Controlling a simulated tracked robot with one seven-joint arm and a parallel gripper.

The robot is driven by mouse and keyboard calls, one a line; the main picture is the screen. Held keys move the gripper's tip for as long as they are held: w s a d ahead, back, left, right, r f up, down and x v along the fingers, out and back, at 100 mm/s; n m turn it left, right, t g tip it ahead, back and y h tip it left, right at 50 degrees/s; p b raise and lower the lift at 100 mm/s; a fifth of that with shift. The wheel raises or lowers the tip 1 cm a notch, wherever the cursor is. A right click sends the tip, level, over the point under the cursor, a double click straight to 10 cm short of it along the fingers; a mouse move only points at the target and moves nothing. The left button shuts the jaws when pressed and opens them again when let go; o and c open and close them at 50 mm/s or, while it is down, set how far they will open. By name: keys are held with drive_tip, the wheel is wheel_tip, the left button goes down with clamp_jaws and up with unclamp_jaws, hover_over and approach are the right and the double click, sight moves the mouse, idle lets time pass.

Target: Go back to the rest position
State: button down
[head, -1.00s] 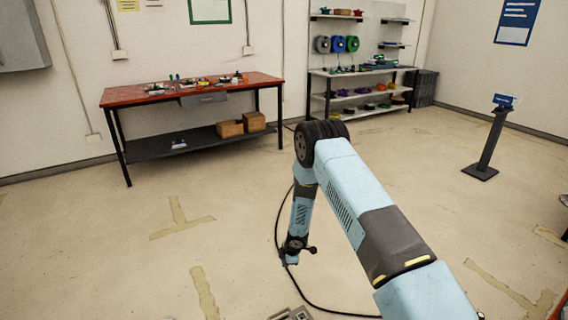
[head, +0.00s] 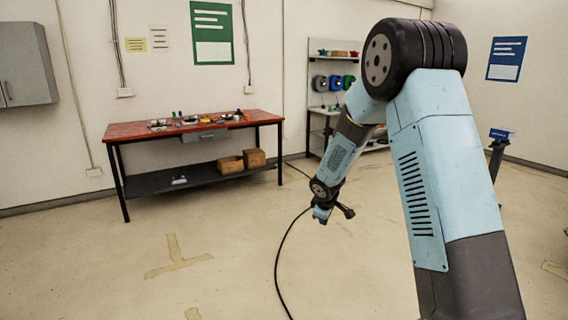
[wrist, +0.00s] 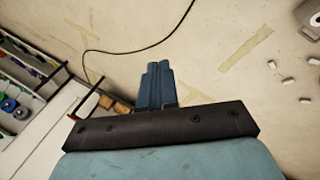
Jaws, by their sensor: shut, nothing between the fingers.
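My arm rises large at the right of the head view and bends down at a dark elbow joint. My gripper (head: 322,214) hangs at the end of the forearm, above the floor and apart from everything. In the wrist view my gripper (wrist: 156,70) shows its two blue fingers together, with nothing between them.
A red-topped workbench (head: 150,130) with small parts on top and two cardboard boxes (head: 243,161) on its lower shelf stands at the back left. Shelving (head: 318,115) is partly behind my arm. A dark post stand (head: 496,155) is at right. A cable crosses the open floor.

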drive_tip(key=s+d+r+m, duration=0.4)
drive_tip(key=s+r, duration=0.5)
drive_tip(key=r, duration=0.2)
drive_tip(key=s+d+r+m, duration=0.3)
drive_tip(key=s+d+r, duration=0.2)
drive_tip(key=s+r, duration=0.5)
drive_tip(key=s+r+m, duration=0.2)
drive_tip(key=s, duration=0.9)
drive_tip(key=s+r+m, duration=0.3)
drive_tip(key=s, duration=0.9)
drive_tip(key=shift+d+r+y, duration=0.25)
drive_tip(key=shift+y, duration=0.15)
